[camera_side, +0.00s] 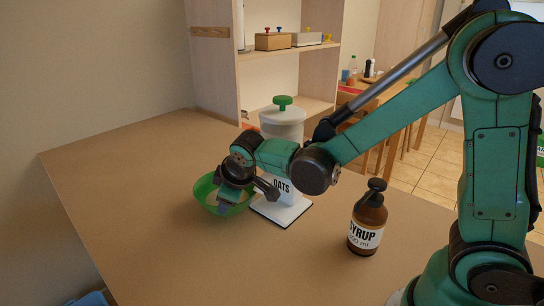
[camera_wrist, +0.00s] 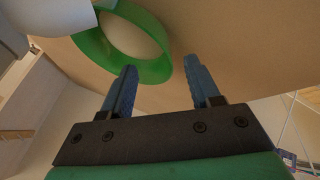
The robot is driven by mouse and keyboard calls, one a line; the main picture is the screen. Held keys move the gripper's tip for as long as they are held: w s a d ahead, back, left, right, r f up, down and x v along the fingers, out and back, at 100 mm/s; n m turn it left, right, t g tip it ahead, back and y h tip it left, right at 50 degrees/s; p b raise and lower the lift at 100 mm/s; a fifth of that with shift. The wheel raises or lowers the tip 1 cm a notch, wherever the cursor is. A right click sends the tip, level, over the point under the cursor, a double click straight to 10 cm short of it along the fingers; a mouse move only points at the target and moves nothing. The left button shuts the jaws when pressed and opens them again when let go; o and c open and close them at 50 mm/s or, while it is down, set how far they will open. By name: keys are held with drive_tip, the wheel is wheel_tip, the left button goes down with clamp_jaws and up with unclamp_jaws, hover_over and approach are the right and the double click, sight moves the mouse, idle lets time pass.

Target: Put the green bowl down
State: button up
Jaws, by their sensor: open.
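The green bowl (camera_side: 205,191) rests on the brown table, left of the oats canister. Its inside shows tan; I cannot tell what that is. In the wrist view the bowl (camera_wrist: 94,46) is at the upper left, and the near part of its wall shows between and just beyond my fingertips. My gripper (camera_wrist: 160,64) is open, its two blue fingers apart. In the side view my gripper (camera_side: 232,205) is low at the bowl's near right side and covers part of it. I cannot tell whether a finger touches the bowl.
A white canister labelled OATS (camera_side: 282,130) with a green knob stands on a white base (camera_side: 283,210) right behind my gripper. A brown SYRUP bottle (camera_side: 367,222) stands to the right. The table (camera_side: 110,180) is clear left of the bowl. A shelf (camera_side: 285,52) is at the back.

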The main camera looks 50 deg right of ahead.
sight(205, 192)
drive_tip(key=shift+w+a+f+n, duration=0.15)
drive_tip(key=shift+w+f, duration=0.2)
drive_tip(key=shift+f, duration=0.15)
drive_tip(key=shift+w+a+f+n, duration=0.15)
drive_tip(key=shift+w+f, duration=0.15)
drive_tip(key=shift+f, duration=0.15)
drive_tip(key=shift+x, duration=2.55)
drive_tip(key=shift+d, duration=0.1)
clamp_jaws()
